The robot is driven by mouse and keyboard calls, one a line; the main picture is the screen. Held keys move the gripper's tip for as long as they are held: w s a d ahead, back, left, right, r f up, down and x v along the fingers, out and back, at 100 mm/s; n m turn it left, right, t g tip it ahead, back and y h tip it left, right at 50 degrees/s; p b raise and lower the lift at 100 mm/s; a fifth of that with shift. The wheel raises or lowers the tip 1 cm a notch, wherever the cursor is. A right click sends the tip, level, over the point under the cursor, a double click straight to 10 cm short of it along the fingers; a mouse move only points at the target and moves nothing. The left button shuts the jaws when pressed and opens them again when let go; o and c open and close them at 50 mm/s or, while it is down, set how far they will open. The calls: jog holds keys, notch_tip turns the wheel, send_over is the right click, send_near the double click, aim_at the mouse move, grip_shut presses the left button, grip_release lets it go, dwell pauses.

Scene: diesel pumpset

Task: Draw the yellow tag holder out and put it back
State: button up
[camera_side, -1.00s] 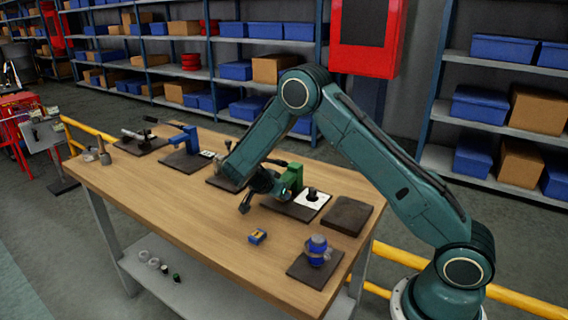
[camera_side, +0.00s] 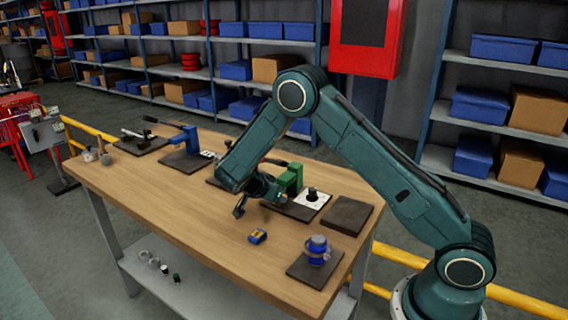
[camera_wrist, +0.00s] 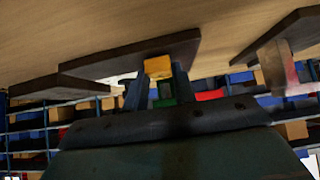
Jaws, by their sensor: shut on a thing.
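The yellow tag holder (camera_wrist: 158,67) shows in the wrist view as a small yellow block between my two fingers. My gripper (camera_wrist: 155,88) is shut on it. In the side view my gripper (camera_side: 268,190) is low over the table, beside the green device (camera_side: 291,178). Part of the green device also shows behind the holder in the wrist view (camera_wrist: 166,95). The holder is mostly hidden by my gripper in the side view. I cannot tell whether it still touches the device.
A blue and yellow block (camera_side: 257,237) lies on the wooden table (camera_side: 190,215). A blue round part (camera_side: 318,246) stands on a dark plate at the front right. A blue device (camera_side: 187,143) stands further left. The table's front middle is mostly clear.

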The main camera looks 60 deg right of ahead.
jog(key=shift+a, duration=2.3)
jog(key=shift+r, duration=0.1)
jog(key=shift+r, duration=2.45)
jog(key=shift+a, duration=0.15)
jog(key=shift+s+a+f, duration=0.1)
jog(key=shift+s+a, duration=0.1)
jog(key=shift+a, duration=0.1)
jog(key=s+a, duration=0.2)
jog(key=a, duration=0.1)
jog(key=s+a+f, duration=0.1)
jog(key=s+a, duration=0.5)
jog(key=shift+s+a+f, duration=0.15)
jog(key=shift+a, duration=0.1)
jog(key=shift+s+a, duration=0.25)
jog(key=shift+s, duration=0.15)
jog(key=shift+f, duration=0.25)
